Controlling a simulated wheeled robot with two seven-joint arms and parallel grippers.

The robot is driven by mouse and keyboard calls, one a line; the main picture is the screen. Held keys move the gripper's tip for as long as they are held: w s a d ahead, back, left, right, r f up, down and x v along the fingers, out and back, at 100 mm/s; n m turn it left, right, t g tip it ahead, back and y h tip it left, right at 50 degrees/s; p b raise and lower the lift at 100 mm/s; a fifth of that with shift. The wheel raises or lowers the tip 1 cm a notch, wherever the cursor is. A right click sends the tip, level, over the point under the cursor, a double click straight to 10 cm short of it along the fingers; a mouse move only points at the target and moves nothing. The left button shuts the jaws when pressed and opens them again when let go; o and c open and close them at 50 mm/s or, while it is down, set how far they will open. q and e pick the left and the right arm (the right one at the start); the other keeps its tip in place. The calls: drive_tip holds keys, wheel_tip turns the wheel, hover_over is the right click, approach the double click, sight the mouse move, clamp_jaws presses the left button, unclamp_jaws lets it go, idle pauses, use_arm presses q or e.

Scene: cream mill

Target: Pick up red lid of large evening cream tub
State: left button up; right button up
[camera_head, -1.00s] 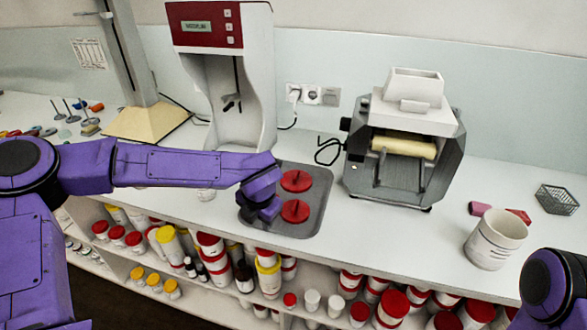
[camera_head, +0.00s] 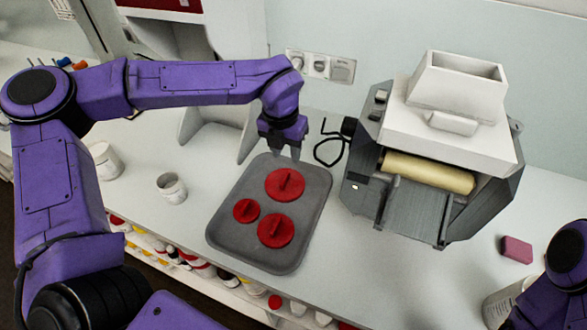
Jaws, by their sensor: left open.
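Three red lids with raised bar handles lie on a grey tray (camera_head: 225,238) on the white counter. One larger red lid (camera_head: 276,189) is at the back, another larger red lid (camera_head: 268,238) at the front, and a smaller red lid (camera_head: 241,214) at the left. I cannot tell which one belongs to the large evening cream tub. My left gripper (camera_head: 284,153) points down over the back edge of the tray, just behind the back lid. It is open, with nothing between its fingers. My right gripper is out of view.
A grey roller mill (camera_head: 430,190) with a white hopper stands right of the tray. White cups (camera_head: 172,190) stand at the left, and a machine with a red top (camera_head: 165,18) is behind. A pink block (camera_head: 516,249) lies at the right.

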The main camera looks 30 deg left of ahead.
sight(285, 178)
use_arm(q)
drive_tip(key=f, duration=0.1)
drive_tip(key=s+f, duration=0.1)
drive_tip(key=f+p, duration=0.1)
drive_tip(key=shift+s+a+f, duration=0.2)
drive_tip(key=shift+s+f, duration=0.05)
drive_tip(key=shift+s, duration=0.05)
drive_tip(key=shift+a+f, duration=0.1)
drive_tip(key=shift+f, duration=0.3)
drive_tip(key=f, duration=0.1)
drive_tip(key=w+f+p, duration=0.1)
drive_tip(key=f, duration=0.1)
drive_tip(key=f+p, duration=0.1)
drive_tip(key=shift+w+a+f, duration=0.1)
drive_tip(key=shift+w+f, duration=0.2)
drive_tip(key=shift+f, duration=0.4)
drive_tip(key=shift+s+r, duration=0.1)
drive_tip(key=shift+s, duration=0.1)
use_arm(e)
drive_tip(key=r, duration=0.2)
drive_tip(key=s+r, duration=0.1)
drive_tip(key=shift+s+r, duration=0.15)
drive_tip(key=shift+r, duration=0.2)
use_arm(q)
drive_tip(key=shift+w, duration=0.1)
clamp_jaws()
